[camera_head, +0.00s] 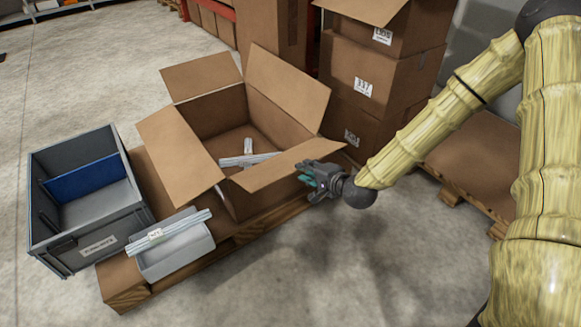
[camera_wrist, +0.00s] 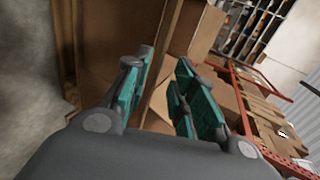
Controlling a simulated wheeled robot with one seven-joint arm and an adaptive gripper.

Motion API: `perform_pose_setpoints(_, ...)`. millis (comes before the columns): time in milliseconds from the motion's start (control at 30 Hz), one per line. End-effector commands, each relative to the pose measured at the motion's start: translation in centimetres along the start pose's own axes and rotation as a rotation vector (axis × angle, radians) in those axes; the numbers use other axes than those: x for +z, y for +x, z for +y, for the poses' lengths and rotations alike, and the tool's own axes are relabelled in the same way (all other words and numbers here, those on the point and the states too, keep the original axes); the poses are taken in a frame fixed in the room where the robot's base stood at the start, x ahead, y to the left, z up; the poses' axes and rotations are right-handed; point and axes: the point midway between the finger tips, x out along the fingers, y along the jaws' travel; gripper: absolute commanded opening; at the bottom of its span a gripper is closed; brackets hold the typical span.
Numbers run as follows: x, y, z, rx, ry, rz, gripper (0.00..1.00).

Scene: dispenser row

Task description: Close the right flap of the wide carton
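The wide carton (camera_head: 233,200) stands open on a pallet, all its flaps folded outward. One flap (camera_head: 180,155) leans out to the left, one (camera_head: 200,77) stands at the back left, and one (camera_head: 288,84) rises at the back right. The near right flap (camera_head: 285,166) slopes out toward my gripper. My gripper (camera_head: 305,174) is beside the outer right end of that flap; I cannot tell whether they touch. In the wrist view, the teal fingers of my gripper (camera_wrist: 163,98) are spread apart, with brown cardboard beyond and between them.
Pale wrapped bars (camera_head: 248,160) lie inside the carton. A grey crate (camera_head: 90,250) with a blue divider and a small grey bin (camera_head: 178,252) with bars across it are at left. Stacked cartons (camera_head: 375,85) stand behind my gripper. The floor (camera_head: 350,270) in front is clear.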

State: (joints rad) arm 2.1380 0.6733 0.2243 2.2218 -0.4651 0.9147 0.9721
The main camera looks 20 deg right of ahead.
Motion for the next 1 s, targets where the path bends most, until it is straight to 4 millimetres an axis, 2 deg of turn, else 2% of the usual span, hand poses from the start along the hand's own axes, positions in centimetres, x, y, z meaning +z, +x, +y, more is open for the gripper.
perform_pose_setpoints(400, 0.1, 6.4, 0.4, 0.003, -0.005, -0.001, 0.26)
perform_pose_setpoints(600, 0.1, 8.9, 0.3, 0.002, -0.004, -0.001, 0.26)
perform_pose_setpoints(800, 0.1, 10.1, 0.2, 0.004, -0.002, -0.002, 0.26)
perform_pose_setpoints(1000, 0.1, 10.2, 0.1, 0.004, -0.002, -0.001, 0.26)
